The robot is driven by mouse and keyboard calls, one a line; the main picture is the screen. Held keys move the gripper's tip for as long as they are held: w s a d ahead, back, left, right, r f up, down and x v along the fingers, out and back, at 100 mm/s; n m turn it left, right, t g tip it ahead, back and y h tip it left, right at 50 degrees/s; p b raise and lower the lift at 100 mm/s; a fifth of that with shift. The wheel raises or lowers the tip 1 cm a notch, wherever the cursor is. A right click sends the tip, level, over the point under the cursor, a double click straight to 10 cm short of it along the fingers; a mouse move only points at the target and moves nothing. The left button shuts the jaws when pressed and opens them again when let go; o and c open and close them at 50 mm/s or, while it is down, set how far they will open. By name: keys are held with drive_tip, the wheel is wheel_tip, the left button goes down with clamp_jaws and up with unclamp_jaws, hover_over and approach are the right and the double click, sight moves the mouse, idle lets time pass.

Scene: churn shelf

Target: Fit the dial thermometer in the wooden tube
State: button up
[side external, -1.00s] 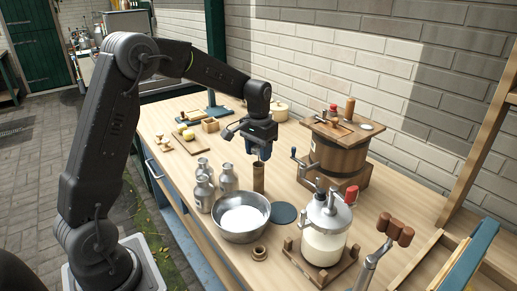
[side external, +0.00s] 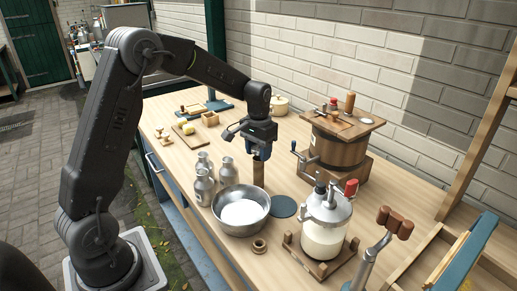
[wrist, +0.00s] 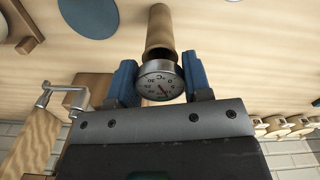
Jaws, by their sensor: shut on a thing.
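The dial thermometer (wrist: 160,84) has a round white face with a metal rim. In the wrist view it sits between the two blue fingers of my gripper (wrist: 160,86), which is shut on it. The brown wooden tube (wrist: 158,28) is right beyond the dial, roughly in line with it. In the side view the tube (side external: 259,174) stands upright on the bench, and my gripper (side external: 258,155) is directly above its top, very close. The thermometer's stem is hidden, so I cannot tell how far it is inside the tube.
A steel bowl (side external: 241,225) of white contents stands in front of the tube. Metal churns (side external: 204,188) stand to its left, and a dark disc (side external: 283,207) lies to its right. A wooden barrel churn (side external: 338,148) with a crank and a glass churn (side external: 324,235) stand further right.

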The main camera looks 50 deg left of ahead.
drive_tip(key=shift+f, duration=1)
idle(0.4)
drive_tip(key=o, duration=0.9)
drive_tip(key=shift+c, duration=0.2)
drive_tip(key=c, duration=0.4)
drive_tip(key=shift+o, duration=0.2)
drive_tip(key=shift+r, duration=0.1)
drive_tip(key=shift+r, duration=2.45)
